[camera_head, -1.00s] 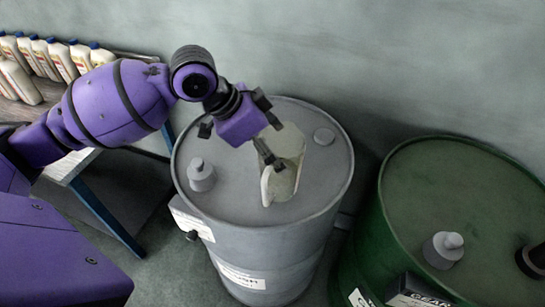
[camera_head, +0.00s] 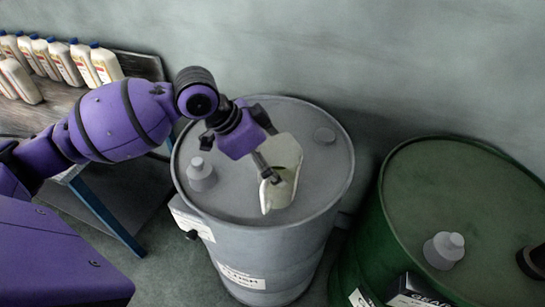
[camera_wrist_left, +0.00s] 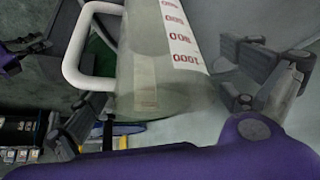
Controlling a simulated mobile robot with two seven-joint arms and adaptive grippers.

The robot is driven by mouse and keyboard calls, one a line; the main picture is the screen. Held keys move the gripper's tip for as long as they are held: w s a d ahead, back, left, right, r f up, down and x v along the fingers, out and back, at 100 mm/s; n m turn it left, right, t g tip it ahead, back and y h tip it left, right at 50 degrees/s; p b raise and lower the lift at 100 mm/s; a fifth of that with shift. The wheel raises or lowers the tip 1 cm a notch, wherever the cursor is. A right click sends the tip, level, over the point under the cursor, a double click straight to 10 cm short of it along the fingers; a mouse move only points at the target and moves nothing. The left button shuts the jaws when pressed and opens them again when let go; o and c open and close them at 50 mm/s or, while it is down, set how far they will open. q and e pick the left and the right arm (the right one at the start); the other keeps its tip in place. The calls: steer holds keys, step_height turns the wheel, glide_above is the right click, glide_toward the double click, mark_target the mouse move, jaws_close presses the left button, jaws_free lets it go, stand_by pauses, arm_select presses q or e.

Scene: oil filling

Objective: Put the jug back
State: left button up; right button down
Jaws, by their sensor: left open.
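A clear, whitish measuring jug (camera_head: 284,160) stands on top of the grey drum (camera_head: 235,200). In the left wrist view the jug (camera_wrist_left: 165,65) shows red volume marks and a white handle (camera_wrist_left: 75,45) on its left side. My left gripper (camera_head: 268,150) is at the jug, with one finger in front of its wall and the other near its far upper side. In the wrist view the fingers are spread wide on either side of the jug. The gripper hides part of the jug in the head view.
A green drum (camera_head: 450,190) stands at right. A bench at left holds several white bottles (camera_head: 82,62) with blue caps.

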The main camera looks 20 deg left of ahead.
arm_select(q)
steer(key=p+v, duration=0.1)
steer(key=v, duration=1.1)
steer(key=shift+r, duration=0.1)
